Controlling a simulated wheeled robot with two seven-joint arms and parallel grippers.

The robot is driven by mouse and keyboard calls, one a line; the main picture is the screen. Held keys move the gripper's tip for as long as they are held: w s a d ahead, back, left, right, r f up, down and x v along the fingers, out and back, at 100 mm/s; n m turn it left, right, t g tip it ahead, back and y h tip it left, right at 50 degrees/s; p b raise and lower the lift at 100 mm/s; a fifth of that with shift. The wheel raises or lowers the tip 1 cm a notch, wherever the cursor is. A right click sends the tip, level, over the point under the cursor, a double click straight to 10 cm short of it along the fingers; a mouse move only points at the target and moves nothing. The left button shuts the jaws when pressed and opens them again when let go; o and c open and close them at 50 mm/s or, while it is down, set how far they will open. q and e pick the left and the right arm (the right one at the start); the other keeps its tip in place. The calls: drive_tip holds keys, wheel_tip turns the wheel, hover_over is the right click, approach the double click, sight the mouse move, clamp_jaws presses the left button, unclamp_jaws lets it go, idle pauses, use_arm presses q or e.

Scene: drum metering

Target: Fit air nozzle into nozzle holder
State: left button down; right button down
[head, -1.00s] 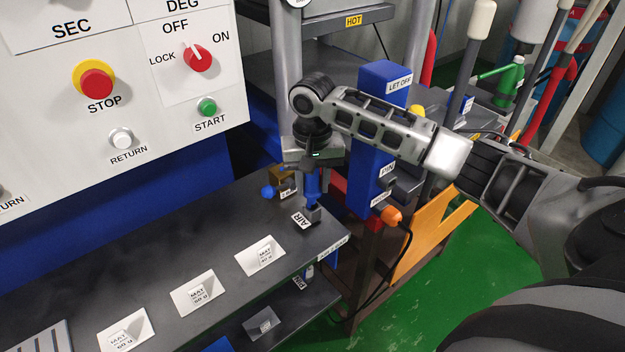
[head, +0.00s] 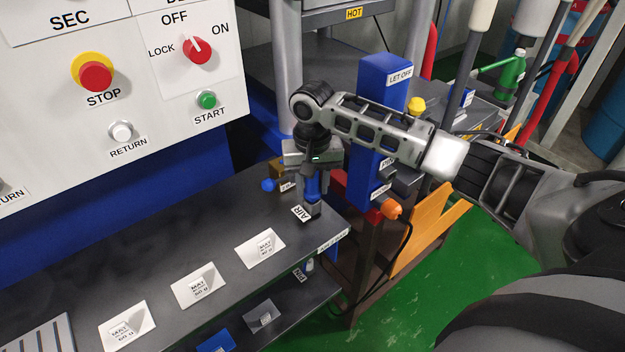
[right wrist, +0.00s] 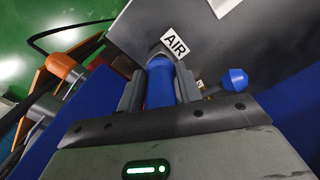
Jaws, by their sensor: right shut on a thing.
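My right gripper (head: 312,192) is shut on the blue air nozzle (right wrist: 160,84), which stands roughly upright between its fingers. The nozzle also shows as a blue strip (head: 313,186) in the head view. Its lower end is at the dark grey nozzle holder (head: 314,208) at the right end of the grey shelf, by the AIR label (head: 301,213). In the right wrist view the label (right wrist: 175,43) lies just beyond the nozzle. The fingers hide the contact, so I cannot tell how deep the nozzle sits. My left gripper is not in view.
A blue knob (head: 268,185) with a brass part sits just left of the holder. The blue LET OFF post (head: 384,80) and an orange-tipped part (head: 392,209) stand close on the right. Several white label cards (head: 260,247) lie along the shelf (head: 150,245).

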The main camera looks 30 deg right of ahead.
drive_tip(key=shift+f, duration=0.65)
drive_tip(key=c, duration=0.9)
unclamp_jaws()
wheel_tip(320, 180, up, 16)
drive_tip(key=shift+f, duration=0.1)
